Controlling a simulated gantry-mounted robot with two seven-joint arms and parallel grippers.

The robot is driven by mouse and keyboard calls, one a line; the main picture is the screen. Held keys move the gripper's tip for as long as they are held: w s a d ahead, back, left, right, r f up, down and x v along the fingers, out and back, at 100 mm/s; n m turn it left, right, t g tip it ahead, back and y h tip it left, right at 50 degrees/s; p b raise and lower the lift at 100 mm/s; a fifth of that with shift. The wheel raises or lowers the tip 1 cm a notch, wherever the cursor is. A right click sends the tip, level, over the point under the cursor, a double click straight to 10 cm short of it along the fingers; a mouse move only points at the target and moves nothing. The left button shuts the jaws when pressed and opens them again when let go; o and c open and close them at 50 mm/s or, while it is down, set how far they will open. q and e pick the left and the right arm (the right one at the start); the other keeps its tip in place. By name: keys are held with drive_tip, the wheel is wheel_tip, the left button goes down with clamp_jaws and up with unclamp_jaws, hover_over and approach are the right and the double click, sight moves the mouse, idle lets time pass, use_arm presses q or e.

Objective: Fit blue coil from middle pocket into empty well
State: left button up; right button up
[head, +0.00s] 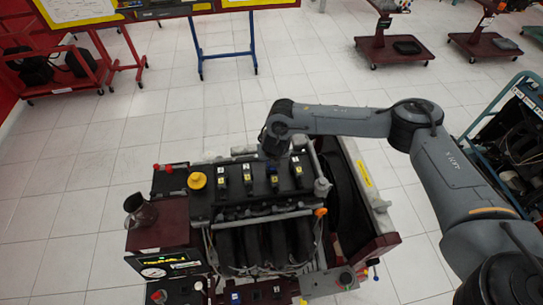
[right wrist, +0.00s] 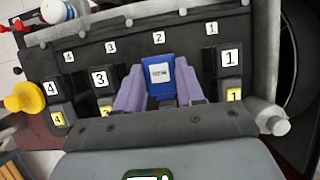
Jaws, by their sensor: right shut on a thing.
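My right gripper (right wrist: 160,95) has its purple fingers shut on the blue coil (right wrist: 159,72), which has a white label on its face. In the right wrist view the coil is upright below the small "2" label, between the black coils marked 3 (right wrist: 103,82) and 1 (right wrist: 231,62). The coil's lower end and the well are hidden by the fingers and gripper body, so I cannot tell how deep it sits. In the head view my right arm reaches over the engine (head: 262,205) from the right; its fingers are not clear there. My left gripper is out of view.
Black coil 4 (right wrist: 54,90) and a yellow cap (right wrist: 25,98) are at the left of the coil row. A dark jug (head: 140,212) stands left of the engine. A dark pocketed tray (head: 256,293) is at the front edge.

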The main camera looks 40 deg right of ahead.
drive_tip(key=shift+f+b, duration=0.4)
drive_tip(key=shift+f, duration=0.3)
drive_tip(key=shift+f, duration=0.15)
drive_tip(key=shift+f, duration=0.25)
drive_tip(key=shift+f+b, duration=0.45)
drive_tip(key=shift+b, duration=0.05)
drive_tip(key=o, duration=1)
drive_tip(key=shift+c, duration=0.2)
drive_tip(key=shift+o, duration=1.3)
drive_tip(key=shift+o, duration=0.5)
